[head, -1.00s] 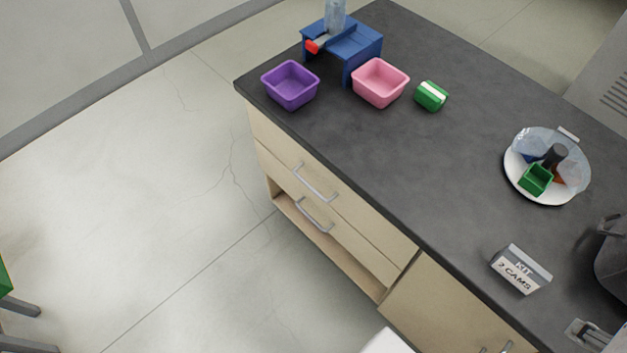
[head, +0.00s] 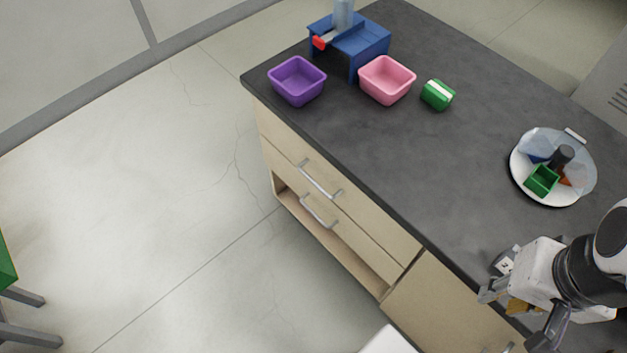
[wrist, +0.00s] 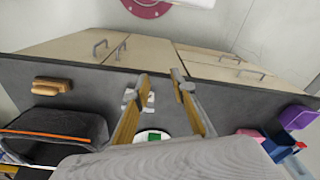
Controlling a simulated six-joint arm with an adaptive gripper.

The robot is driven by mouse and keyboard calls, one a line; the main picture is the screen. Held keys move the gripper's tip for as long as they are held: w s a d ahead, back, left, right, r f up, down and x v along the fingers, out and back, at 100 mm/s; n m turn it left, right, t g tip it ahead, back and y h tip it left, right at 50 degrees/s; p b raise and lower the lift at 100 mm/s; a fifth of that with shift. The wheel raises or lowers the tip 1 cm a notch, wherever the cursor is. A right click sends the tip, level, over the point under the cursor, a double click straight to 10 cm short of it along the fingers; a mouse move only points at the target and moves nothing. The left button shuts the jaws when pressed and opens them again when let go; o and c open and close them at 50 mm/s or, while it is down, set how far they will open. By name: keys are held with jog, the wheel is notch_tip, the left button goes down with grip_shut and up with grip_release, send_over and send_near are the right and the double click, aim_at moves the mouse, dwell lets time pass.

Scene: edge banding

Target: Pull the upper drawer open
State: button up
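The upper drawer (head: 290,147) is a pale wood front under the dark counter, with a silver bar handle (head: 321,180). It looks shut. The lower drawer (head: 350,238) has its own bar handle (head: 318,211). In the wrist view the drawer front shows at upper right, with one handle (wrist: 230,58) and another (wrist: 252,74). My gripper (head: 510,317) is at the lower right of the head view, by the counter's front edge, well right of the drawer handles. In the wrist view its two fingers (wrist: 158,92) are apart with nothing held between them.
A labelled block (head: 503,263) is partly hidden by my gripper. Floor before the drawers is clear.

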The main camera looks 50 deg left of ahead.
jog(key=w+a+f+n, duration=0.1)
jog(key=w+a+f, duration=0.1)
jog(key=a+f, duration=1.95)
jog(key=s+a+f+m+t+y, duration=0.2)
jog(key=a+f, duration=0.3)
jog(key=f, duration=0.5)
jog(key=s+a+f+m+t+y, duration=0.1)
jog(key=s+a+f, duration=0.1)
jog(key=a+f, duration=0.6)
jog(key=s+a+f+m+t+y, duration=0.2)
jog(key=a+f, duration=0.1)
jog(key=f, duration=0.9)
jog(key=w+a+r+m+t+y, duration=0.2)
jog(key=r+m+t+y, duration=0.2)
jog(key=r, duration=0.4)
jog(key=w+a+r+m+t+y, duration=0.3)
jog(key=r+y, duration=0.1)
jog(key=r, duration=0.5)
jog(key=shift+a+m+t, duration=0.3)
jog(key=shift+m+t, duration=0.1)
